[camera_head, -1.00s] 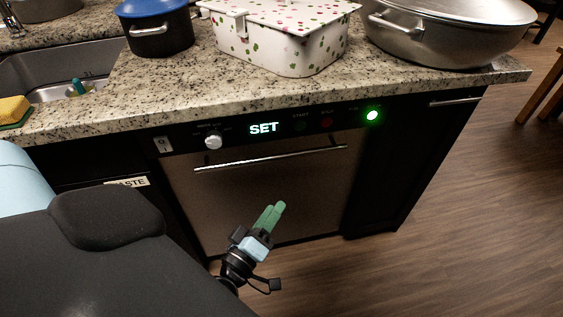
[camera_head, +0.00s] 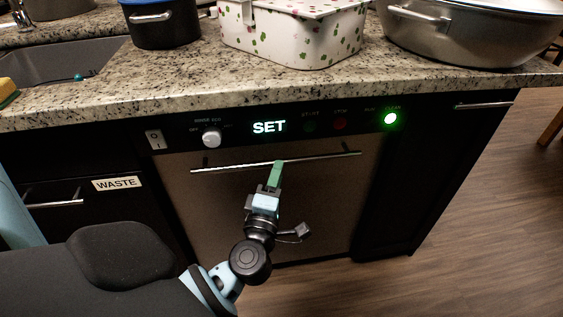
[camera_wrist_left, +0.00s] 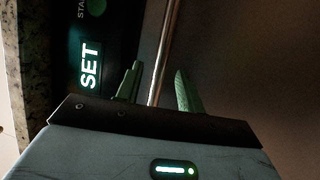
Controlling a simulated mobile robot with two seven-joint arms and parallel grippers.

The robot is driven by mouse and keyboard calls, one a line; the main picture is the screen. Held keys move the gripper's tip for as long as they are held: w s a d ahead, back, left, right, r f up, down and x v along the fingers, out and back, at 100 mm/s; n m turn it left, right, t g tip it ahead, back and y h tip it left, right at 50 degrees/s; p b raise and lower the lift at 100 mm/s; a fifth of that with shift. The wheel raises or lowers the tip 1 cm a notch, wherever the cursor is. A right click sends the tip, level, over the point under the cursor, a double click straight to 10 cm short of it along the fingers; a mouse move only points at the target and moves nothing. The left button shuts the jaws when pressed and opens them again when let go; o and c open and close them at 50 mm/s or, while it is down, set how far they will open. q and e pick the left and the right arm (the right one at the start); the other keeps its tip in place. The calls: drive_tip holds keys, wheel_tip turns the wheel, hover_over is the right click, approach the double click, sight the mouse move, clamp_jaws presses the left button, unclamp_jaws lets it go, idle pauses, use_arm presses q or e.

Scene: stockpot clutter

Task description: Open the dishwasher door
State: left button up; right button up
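The dishwasher door (camera_head: 220,200) is a brown-grey panel under the counter, and it is closed. Its long metal bar handle (camera_head: 225,167) runs across the top of the door. My left gripper (camera_head: 278,166) is at the middle of the handle in the head view. In the left wrist view the handle (camera_wrist_left: 166,50) runs between the two green fingers (camera_wrist_left: 156,88), which stand apart with gaps beside the bar. The control panel with the lit SET display (camera_head: 269,127) is just above the handle. My right gripper is not in view.
The granite counter edge (camera_head: 330,88) overhangs above the door. A pot with a blue lid (camera_head: 160,25), a spotted white container (camera_head: 300,40) and a large metal pot (camera_head: 455,35) stand on it. A WASTE drawer (camera_head: 117,184) is at left.

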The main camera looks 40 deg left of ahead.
use_arm(q)
drive_tip(key=shift+x, duration=2.25)
clamp_jaws()
